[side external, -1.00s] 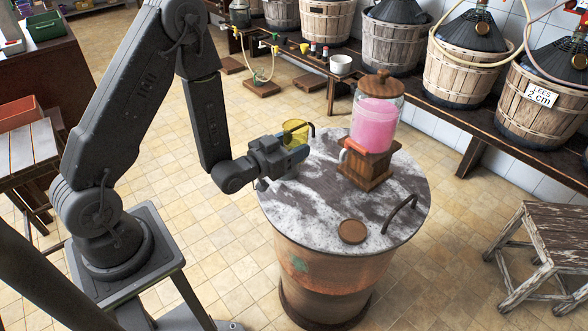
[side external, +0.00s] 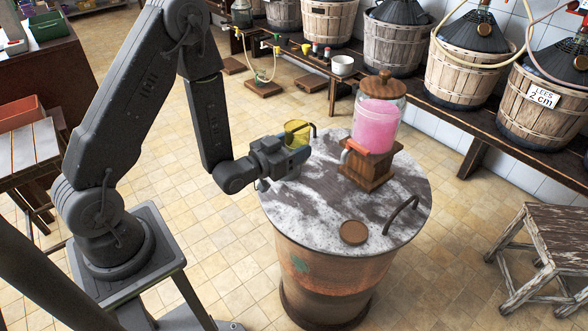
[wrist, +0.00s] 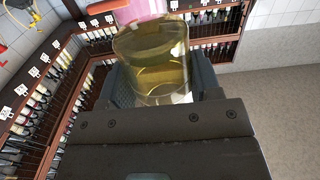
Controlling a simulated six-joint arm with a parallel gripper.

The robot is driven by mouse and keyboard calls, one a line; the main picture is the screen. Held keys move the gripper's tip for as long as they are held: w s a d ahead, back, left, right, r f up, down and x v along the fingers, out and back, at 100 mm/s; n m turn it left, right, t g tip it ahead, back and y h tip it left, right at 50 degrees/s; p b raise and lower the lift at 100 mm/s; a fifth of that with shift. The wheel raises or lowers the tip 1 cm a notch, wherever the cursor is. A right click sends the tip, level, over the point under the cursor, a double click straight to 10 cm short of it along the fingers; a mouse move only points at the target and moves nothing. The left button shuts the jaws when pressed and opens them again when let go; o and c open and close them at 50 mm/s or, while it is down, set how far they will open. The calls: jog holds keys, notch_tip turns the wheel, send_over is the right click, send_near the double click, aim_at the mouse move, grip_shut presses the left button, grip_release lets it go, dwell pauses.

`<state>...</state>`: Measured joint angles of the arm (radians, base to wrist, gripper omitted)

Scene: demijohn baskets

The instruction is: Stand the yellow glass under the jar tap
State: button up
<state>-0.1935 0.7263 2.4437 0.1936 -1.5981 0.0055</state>
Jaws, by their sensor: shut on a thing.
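The yellow glass (side external: 296,131) is see-through and held near the far left rim of the round drum top. My gripper (side external: 291,156) is shut on it, with the glass between the jaws. In the wrist view the glass (wrist: 152,62) stands up between the dark fingers (wrist: 160,83). Whether its base touches the drum top is hidden. The jar (side external: 376,122) holds pink liquid, has a wooden lid and sits on a wooden stand (side external: 369,167). Its tap (side external: 352,149), with a reddish handle, points left toward the glass, a short gap away. Pink also shows behind the glass in the wrist view (wrist: 135,10).
The drum top (side external: 318,215) is clear at front left. A round wooden disc (side external: 353,232) and a dark curved handle (side external: 400,215) are on its front right. A stool (side external: 545,240) stands right; basketed demijohns (side external: 465,65) line a bench behind.

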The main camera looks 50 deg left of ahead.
dwell(0.3)
jog(key=s+d+f+y, duration=0.1)
jog(key=d+f, duration=0.2)
jog(key=s+d+f+n+y, duration=0.1)
jog(key=s+d+f, duration=0.1)
jog(key=d+f, duration=0.2)
jog(key=s+d+f+n+y, duration=0.1)
jog(key=s+d+f, duration=0.1)
jog(key=d+f, duration=0.1)
jog(key=shift+s+d+f+y, duration=0.25)
jog(key=shift+f+y, duration=0.15)
jog(key=shift+f, duration=0.2)
jog(key=s+f+n+g+y, duration=0.1)
jog(key=s+f+n+y, duration=0.2)
jog(key=s, duration=0.8)
jog(key=x, duration=1.1)
jog(key=f+x, duration=0.1)
jog(key=x, duration=0.5)
jog(key=shift+w, duration=0.1)
jog(key=shift+w+f+m, duration=0.15)
jog(key=shift+w+m, duration=0.05)
jog(key=shift+m, duration=0.1)
jog(key=shift+f, duration=0.15)
jog(key=shift+f, duration=0.15)
